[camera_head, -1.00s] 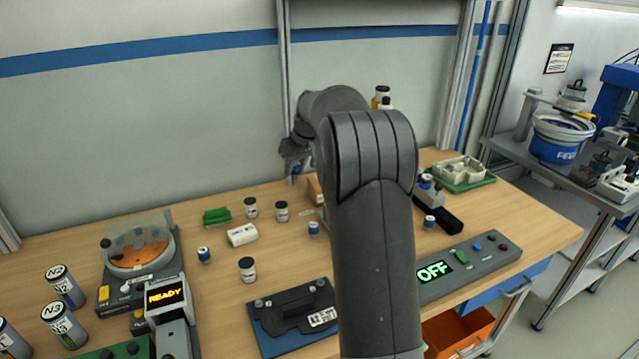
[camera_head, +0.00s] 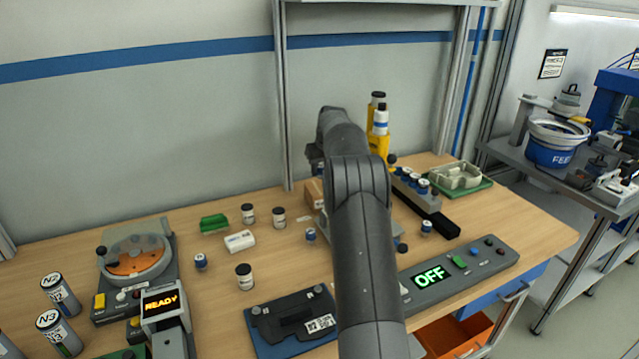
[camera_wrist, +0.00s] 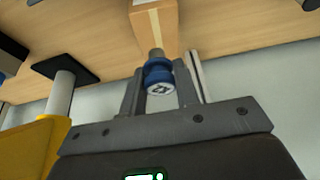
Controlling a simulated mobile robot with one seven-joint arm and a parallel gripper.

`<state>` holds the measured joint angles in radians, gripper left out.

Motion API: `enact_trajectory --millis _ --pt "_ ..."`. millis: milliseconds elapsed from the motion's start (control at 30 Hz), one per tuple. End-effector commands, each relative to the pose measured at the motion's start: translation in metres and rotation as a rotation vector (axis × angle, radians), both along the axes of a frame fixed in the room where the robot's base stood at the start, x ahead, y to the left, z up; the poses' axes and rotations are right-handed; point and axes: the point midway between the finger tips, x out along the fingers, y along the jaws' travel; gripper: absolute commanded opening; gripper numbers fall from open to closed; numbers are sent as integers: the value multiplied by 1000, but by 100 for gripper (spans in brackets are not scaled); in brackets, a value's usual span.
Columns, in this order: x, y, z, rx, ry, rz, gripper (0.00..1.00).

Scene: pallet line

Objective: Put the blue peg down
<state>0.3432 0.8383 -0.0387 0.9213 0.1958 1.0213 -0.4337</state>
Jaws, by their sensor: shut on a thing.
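In the wrist view, the blue peg (camera_wrist: 159,74) is held between the two fingers of my gripper (camera_wrist: 160,86). It has a blue collar, a pale end face with a dark mark, and a grey metal tip. The fingers are shut on its sides. The peg's tip overlaps the cardboard box (camera_wrist: 155,22) in the picture; I cannot tell whether they touch. In the head view, my arm hides the peg and most of the gripper, and the cardboard box (camera_head: 313,194) shows just left of the arm.
A black rack (camera_head: 447,228) with blue pieces and a yellow stand (camera_head: 379,146) are right of my arm. The control box (camera_head: 465,262) reads OFF.

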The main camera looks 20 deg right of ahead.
Motion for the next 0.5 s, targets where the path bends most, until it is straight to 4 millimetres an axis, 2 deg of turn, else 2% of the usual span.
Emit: enact_trajectory --millis 233,400,500 --pt "0 0 -22 1 1 1 6" --pt "0 0 -46 1 1 1 6" --pt "0 0 -50 0 -1 1 6"
